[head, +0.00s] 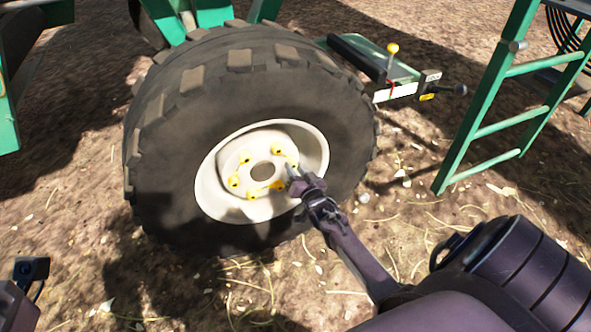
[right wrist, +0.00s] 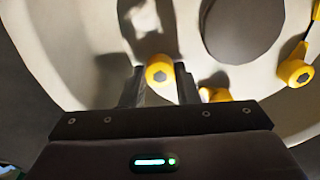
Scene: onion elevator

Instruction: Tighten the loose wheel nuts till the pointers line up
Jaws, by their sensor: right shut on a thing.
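The large tractor wheel has a black tyre (head: 160,130) and a cream rim (head: 312,150). Several yellow nut caps with pointers ring the hub hole (head: 262,172); one is at the lower left (head: 234,182) and one at the top right (head: 277,152). My right gripper (head: 293,175) is at the right side of this ring. In the right wrist view, its two dark fingers (right wrist: 160,85) are shut on a yellow nut cap (right wrist: 160,72), one on each side. Another yellow cap (right wrist: 296,72) with its pointer shows to the right. My left gripper's fingers are out of view.
A green ladder (head: 480,130) stands at the right. A green bar (head: 405,75) with a yellow-knobbed lever (head: 392,49) sticks out behind the wheel. Green machine parts are at the top left. Bare, straw-strewn ground (head: 230,285) lies in front of the wheel.

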